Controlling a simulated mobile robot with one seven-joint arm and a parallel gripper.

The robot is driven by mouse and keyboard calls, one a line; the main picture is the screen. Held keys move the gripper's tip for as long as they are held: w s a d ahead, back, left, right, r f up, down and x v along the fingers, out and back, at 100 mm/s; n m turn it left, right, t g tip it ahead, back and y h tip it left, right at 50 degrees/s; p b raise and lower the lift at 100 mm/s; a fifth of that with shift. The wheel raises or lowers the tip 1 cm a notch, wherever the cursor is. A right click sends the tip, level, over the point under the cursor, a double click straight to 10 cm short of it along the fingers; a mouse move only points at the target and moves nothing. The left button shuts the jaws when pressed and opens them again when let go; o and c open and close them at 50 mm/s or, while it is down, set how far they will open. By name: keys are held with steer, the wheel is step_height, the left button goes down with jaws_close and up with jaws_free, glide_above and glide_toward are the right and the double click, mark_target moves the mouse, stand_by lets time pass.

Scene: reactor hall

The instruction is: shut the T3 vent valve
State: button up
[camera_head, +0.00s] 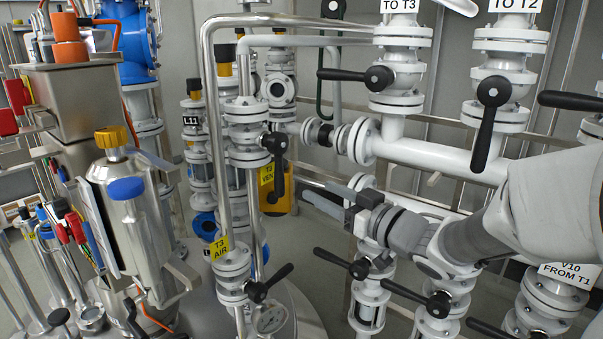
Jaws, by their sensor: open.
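The T3 vent valve (247,138) sits on a vertical white pipe left of centre. A yellow tag (267,174), seemingly reading T3 VENT, hangs by it. Its black lever (276,172) points straight down from its hub, along the pipe. My gripper (304,189) reaches in from the right, fingers pointing left, open and empty. Its fingertips appear just right of the lever's lower part. I cannot tell the gap in depth, but no contact shows.
The T3 AIR valve (233,275) with its black lever (270,283) stands below. White valves with black levers line the right, including those labelled TO T3 (399,60) and TO T2 (506,60). A steel vessel with coloured fittings (130,215) crowds the left.

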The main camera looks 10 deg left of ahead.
mark_target(282, 172)
steer(key=b+x, duration=0.1)
steer(key=x, duration=1.4)
jaws_close()
stand_by(0.9)
